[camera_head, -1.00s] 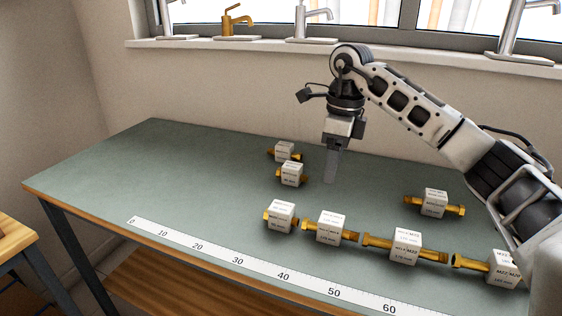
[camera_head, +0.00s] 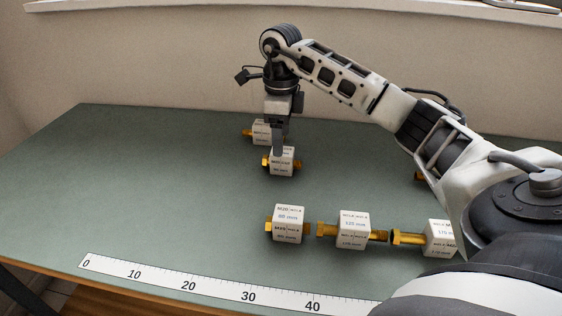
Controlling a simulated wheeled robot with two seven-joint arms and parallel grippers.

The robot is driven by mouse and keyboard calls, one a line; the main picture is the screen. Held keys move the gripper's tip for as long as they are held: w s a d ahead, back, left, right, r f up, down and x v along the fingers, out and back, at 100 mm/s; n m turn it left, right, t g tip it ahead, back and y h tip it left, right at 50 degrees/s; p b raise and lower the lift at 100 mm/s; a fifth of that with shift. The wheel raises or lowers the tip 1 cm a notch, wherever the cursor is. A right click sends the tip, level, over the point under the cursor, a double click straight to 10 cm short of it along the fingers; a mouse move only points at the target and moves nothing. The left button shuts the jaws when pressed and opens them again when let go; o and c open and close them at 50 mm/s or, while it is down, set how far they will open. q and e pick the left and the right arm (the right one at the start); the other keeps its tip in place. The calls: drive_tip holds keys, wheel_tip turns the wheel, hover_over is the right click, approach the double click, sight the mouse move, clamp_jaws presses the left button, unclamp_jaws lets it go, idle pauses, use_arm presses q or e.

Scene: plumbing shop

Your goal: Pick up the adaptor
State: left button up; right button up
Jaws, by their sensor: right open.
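Several brass adaptors, each with a white printed block around its middle, lie on the green table. One adaptor (camera_head: 282,163) lies directly below my right gripper (camera_head: 279,150). The gripper points straight down, and its fingertips overlap the top of that adaptor's block in the picture. I cannot tell whether they touch it. Another adaptor (camera_head: 261,133) lies just behind, partly hidden by the gripper. In the front row are an adaptor marked 85 mm (camera_head: 289,225), a longer one (camera_head: 352,230) and another (camera_head: 438,238) cut off by my arm. My left gripper is not in view.
A white ruler strip (camera_head: 190,288) runs along the table's front edge. One more adaptor (camera_head: 419,176) is mostly hidden behind my right arm. The left part of the table (camera_head: 120,180) is clear. A wall and window sill (camera_head: 180,8) stand behind.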

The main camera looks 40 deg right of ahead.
sight(282, 158)
drive_tip(key=shift+d+f+p, duration=0.1)
drive_tip(key=shift+f+p, duration=0.3)
drive_tip(key=shift+f, duration=3)
drive_tip(key=c, duration=1.1)
